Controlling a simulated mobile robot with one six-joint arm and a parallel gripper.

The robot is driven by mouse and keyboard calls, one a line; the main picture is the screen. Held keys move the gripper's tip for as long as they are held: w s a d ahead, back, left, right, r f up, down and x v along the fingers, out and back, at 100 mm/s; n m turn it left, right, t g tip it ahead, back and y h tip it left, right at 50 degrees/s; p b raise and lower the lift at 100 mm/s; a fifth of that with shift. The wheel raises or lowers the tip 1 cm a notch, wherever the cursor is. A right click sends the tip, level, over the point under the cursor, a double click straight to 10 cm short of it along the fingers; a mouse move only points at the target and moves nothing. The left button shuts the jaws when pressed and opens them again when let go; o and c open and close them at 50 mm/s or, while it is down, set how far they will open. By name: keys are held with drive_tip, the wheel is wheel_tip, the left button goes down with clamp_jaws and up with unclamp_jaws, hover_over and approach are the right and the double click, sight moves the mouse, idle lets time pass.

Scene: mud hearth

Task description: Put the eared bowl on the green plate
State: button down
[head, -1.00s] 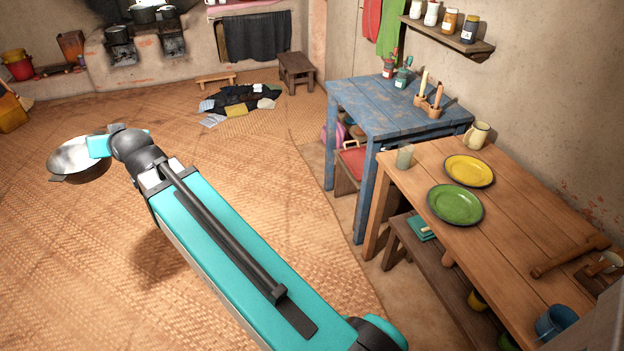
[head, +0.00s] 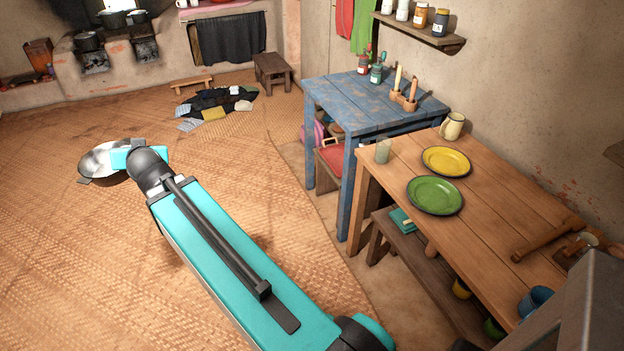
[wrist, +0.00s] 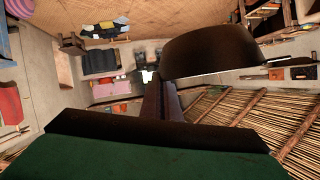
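The eared bowl (head: 100,160) is a shiny grey metal bowl with small ears, seen at the left in the head view. It is held in the air above the mat, at the end of my arm. In the wrist view the dark side of the bowl (wrist: 215,52) and an ear show. My gripper (wrist: 166,88) is shut on the bowl; its exact contact is hard to see, and in the head view my wrist hides it. The green plate (head: 435,195) has a dark rim and lies empty on the wooden table, well to the right of the bowl.
The wooden table (head: 480,220) also holds a yellow plate (head: 446,161), a glass (head: 382,151), a cream mug (head: 453,126) and a wooden tool (head: 545,240). A blue table (head: 350,100) stands behind it. Open woven mat (head: 60,250) lies around my arm.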

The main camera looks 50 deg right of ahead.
drive_tip(key=s+d+f+m+g+h+b, duration=0.1)
drive_tip(key=s+d+f+m+g+h, duration=0.35)
drive_tip(key=d, duration=0.55)
drive_tip(key=s+d+f+m+g+h+b, duration=0.1)
drive_tip(key=s+d+f+m+g+h, duration=0.15)
drive_tip(key=s+d+f, duration=0.45)
drive_tip(key=s+d+f+m+g+h+b, duration=0.25)
drive_tip(key=s+d+m, duration=0.35)
drive_tip(key=d, duration=0.7)
drive_tip(key=s+d+f+m+g+b, duration=0.1)
drive_tip(key=s+d+f+m+g, duration=0.25)
drive_tip(key=s, duration=0.55)
drive_tip(key=s+d+f+m+g, duration=0.1)
drive_tip(key=s+d+m+g, duration=0.2)
drive_tip(key=s+d+g, duration=0.5)
drive_tip(key=s+d+m+g+y+b, duration=0.1)
drive_tip(key=s+m+g+y, duration=0.1)
drive_tip(key=s, duration=0.9)
drive_tip(key=s+d+m+g+y+b, duration=0.1)
drive_tip(key=s+m+y, duration=0.4)
drive_tip(key=s, duration=0.7)
drive_tip(key=shift+d+m+g+b, duration=0.35)
drive_tip(key=shift+m+g, duration=0.35)
drive_tip(key=shift+m, duration=0.35)
drive_tip(key=shift+s+d, duration=0.1)
drive_tip(key=shift+s, duration=0.05)
